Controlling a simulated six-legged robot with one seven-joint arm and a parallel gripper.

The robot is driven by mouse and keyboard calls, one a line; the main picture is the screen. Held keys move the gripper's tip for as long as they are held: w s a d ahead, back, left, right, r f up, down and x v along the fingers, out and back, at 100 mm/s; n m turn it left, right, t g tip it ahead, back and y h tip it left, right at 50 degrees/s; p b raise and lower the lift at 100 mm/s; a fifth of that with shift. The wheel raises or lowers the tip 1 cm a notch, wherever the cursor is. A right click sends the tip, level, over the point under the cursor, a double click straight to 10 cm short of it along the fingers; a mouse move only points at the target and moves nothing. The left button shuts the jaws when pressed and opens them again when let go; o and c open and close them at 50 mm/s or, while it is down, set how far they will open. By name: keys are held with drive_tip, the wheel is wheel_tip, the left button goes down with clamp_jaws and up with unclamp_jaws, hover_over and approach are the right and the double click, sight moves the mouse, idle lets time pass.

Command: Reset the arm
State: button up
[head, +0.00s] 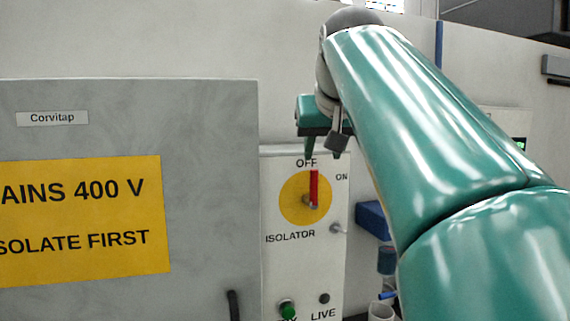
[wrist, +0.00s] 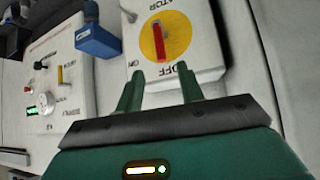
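My gripper (head: 322,146) hangs at the end of my green arm, just above the isolator panel's dial in the head view. In the wrist view my gripper (wrist: 160,88) has its two green fingers apart with nothing between them. The isolator's red handle (head: 314,187) stands upright on a yellow disc (head: 290,203), its tip towards OFF. The red handle (wrist: 158,42) also shows in the wrist view, beyond the fingertips and apart from them.
A grey cabinet (head: 210,200) with a yellow 400 V warning sign (head: 85,220) stands left of the isolator panel (head: 280,262). A green button (head: 287,309) is low on the panel. A blue box (wrist: 97,40) and a white panel with knobs (wrist: 75,105) lie left in the wrist view.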

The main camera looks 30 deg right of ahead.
drive_tip(key=shift+s+a+r, duration=0.2)
drive_tip(key=shift+s+r, duration=0.1)
drive_tip(key=shift+r, duration=0.05)
drive_tip(key=shift+f, duration=0.1)
drive_tip(key=s+a+f+n+g+y, duration=0.1)
drive_tip(key=a+f+n+y, duration=0.1)
drive_tip(key=a+f, duration=0.65)
drive_tip(key=s+a+f+n+y, duration=0.1)
drive_tip(key=a+f, duration=0.4)
drive_tip(key=f, duration=0.7)
drive_tip(key=s+a+f+n, duration=0.1)
drive_tip(key=s+a+f, duration=0.2)
drive_tip(key=f, duration=0.6)
drive_tip(key=s+a+f+n+g+y, duration=0.1)
drive_tip(key=s+a+f, duration=0.3)
drive_tip(key=f, duration=0.6)
drive_tip(key=shift+s+a+f, duration=0.25)
drive_tip(key=shift+s+a, duration=0.05)
drive_tip(key=shift+a, duration=0.25)
drive_tip(key=shift+a+n, duration=0.15)
drive_tip(key=shift+n, duration=0.15)
